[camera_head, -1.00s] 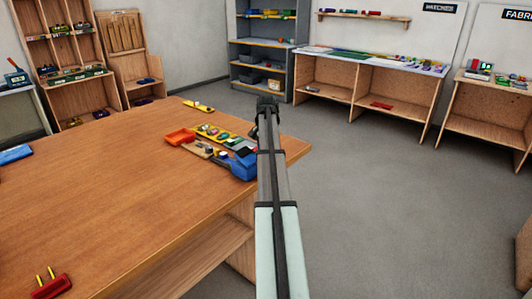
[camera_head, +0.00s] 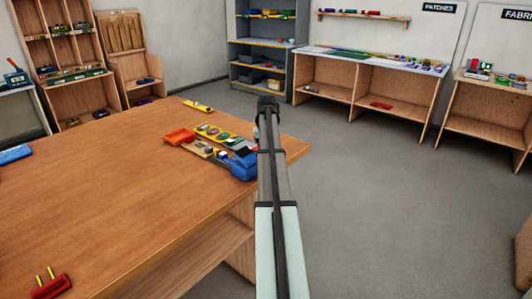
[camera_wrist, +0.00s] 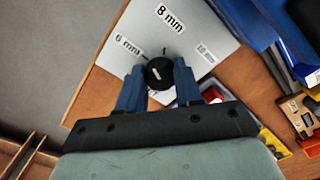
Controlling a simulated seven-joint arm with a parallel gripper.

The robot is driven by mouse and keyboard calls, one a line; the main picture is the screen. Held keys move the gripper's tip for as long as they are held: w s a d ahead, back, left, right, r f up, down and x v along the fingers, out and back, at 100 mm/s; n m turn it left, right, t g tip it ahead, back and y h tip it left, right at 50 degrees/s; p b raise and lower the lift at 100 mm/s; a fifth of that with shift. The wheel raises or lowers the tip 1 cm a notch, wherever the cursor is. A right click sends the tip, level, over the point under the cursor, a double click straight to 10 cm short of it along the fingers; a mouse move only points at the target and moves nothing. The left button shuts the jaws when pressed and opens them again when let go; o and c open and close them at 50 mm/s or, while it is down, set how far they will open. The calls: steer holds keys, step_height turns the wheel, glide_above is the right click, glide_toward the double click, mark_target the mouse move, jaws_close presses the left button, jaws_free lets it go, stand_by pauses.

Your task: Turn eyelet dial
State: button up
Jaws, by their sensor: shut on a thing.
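The eyelet dial is a round black knob (camera_wrist: 158,66) with a short white line on its face. It sits on a grey plate (camera_wrist: 190,30) marked 6 mm, 8 mm and 10 mm in the wrist view. I cannot tell which mark the white line points to. My gripper (camera_wrist: 160,80) has its blue fingers on either side of the knob and is shut on it. In the head view my arm hides the gripper and the dial.
The wooden table (camera_head: 110,190) holds an orange tray (camera_head: 179,137), a blue object (camera_head: 242,164) and several small parts close to my arm. A red holder (camera_head: 52,287) with yellow pins lies at the near left. Open floor (camera_head: 390,200) lies to the right.

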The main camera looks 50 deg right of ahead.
steer(key=n, duration=0.4)
steer(key=shift+n, duration=0.3)
stand_by(0.3)
steer(key=shift+d, duration=0.1)
steer(key=o, duration=1)
steer(key=shift+o, duration=0.2)
step_height(320, 180, up, 14)
steer(key=shift+f, duration=0.1)
stand_by(0.4)
